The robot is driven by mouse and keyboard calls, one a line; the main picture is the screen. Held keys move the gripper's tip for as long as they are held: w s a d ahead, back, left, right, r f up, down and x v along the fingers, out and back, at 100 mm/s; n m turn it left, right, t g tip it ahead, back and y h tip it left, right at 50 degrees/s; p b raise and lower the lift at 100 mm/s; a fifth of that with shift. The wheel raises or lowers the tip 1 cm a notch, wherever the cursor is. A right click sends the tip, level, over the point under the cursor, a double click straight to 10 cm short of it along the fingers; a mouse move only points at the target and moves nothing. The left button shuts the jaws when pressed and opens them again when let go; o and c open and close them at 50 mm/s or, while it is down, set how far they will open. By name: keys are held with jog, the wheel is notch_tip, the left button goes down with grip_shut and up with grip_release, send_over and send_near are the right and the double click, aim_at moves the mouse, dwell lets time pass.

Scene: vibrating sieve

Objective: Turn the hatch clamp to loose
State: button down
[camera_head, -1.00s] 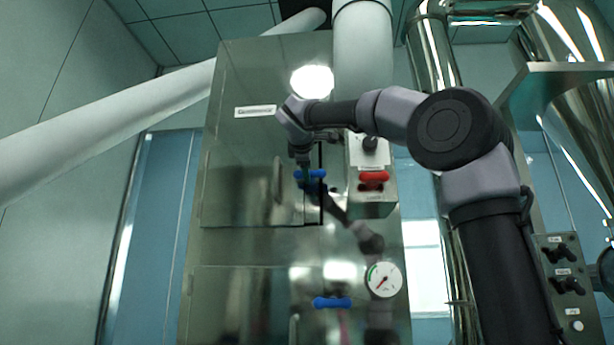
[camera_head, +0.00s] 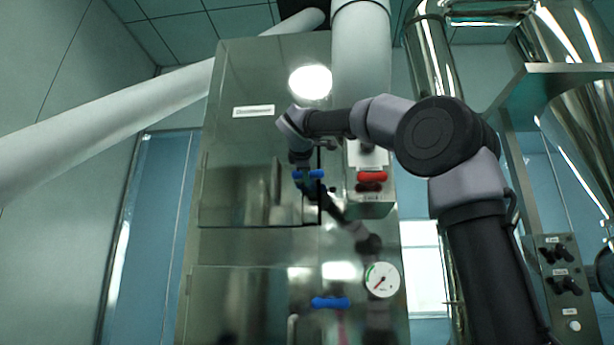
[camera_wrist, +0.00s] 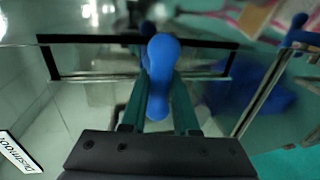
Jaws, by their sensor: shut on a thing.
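The hatch clamp (camera_head: 309,174) is a small blue handle at the right edge of the metal hatch (camera_head: 235,190) on the cabinet front. In the head view it lies roughly level. My gripper (camera_head: 304,180) is at this clamp, and my arm partly hides the spot. In the wrist view the blue handle (camera_wrist: 160,80) stands between the two green fingers of my gripper (camera_wrist: 158,112). The fingers are shut on it. The hatch looks closed, with a dark gap line along its edge.
A control box with a red handle (camera_head: 372,176) sits right of the clamp, close to my wrist. A second blue handle (camera_head: 330,302) and a round gauge (camera_head: 382,280) are lower on the cabinet. A panel with black knobs (camera_head: 562,280) stands at the right.

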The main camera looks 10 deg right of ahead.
jog(key=m+y, duration=0.1)
jog(key=m, duration=0.3)
jog(key=shift+d+t, duration=0.1)
jog(key=shift+t, duration=0.2)
jog(key=m+y, duration=0.1)
jog(key=m, duration=0.2)
jog(key=shift+m+t, duration=0.3)
jog(key=shift+m, duration=0.1)
jog(key=m, duration=0.4)
jog(key=shift+t, duration=0.4)
jog(key=shift+r+m+t+y, duration=0.1)
jog(key=shift+m+t+y, duration=0.25)
jog(key=shift+m, duration=1.75)
jog(key=c, duration=0.7)
grip_release()
